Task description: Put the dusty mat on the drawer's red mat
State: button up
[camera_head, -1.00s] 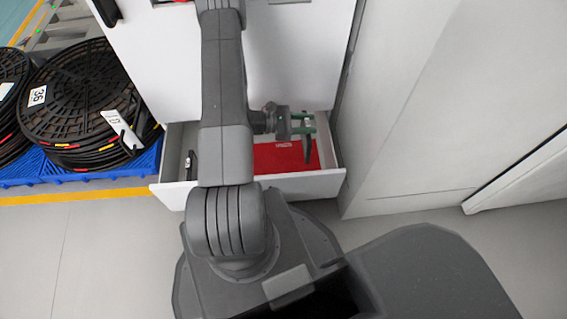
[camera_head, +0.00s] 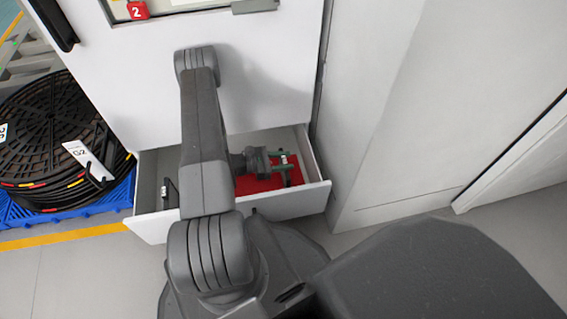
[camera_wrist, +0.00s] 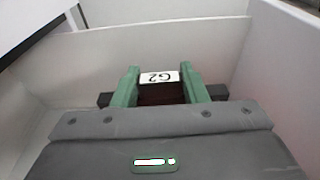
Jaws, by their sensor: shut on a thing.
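My gripper (camera_head: 283,164) is inside the open drawer (camera_head: 290,207), low over its right part. Its green fingers also show in the wrist view (camera_wrist: 160,84), shut on a dark piece with a white "G2" label (camera_wrist: 158,77), apparently the dusty mat. Dark ends of it stick out on both sides of the fingers. The red mat (camera_head: 254,186) lies on the drawer floor under and left of my gripper. My arm hides part of it. I cannot tell whether the held piece touches the red mat.
A small black object (camera_head: 169,193) stands in the drawer's left part. The white cabinet front (camera_head: 270,70) rises behind the drawer, and a white wall (camera_head: 375,120) stands close at right. A black reel (camera_head: 55,140) sits on a blue pallet (camera_head: 75,205) at left.

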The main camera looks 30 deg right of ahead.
jog(key=shift+f, duration=0.1)
jog(key=shift+f, duration=0.15)
jog(key=o, duration=1.3)
jog(key=shift+c, duration=0.2)
jog(key=shift+r, duration=0.25)
jog(key=p+v, duration=0.2)
jog(key=v, duration=1)
jog(key=shift+f, duration=0.1)
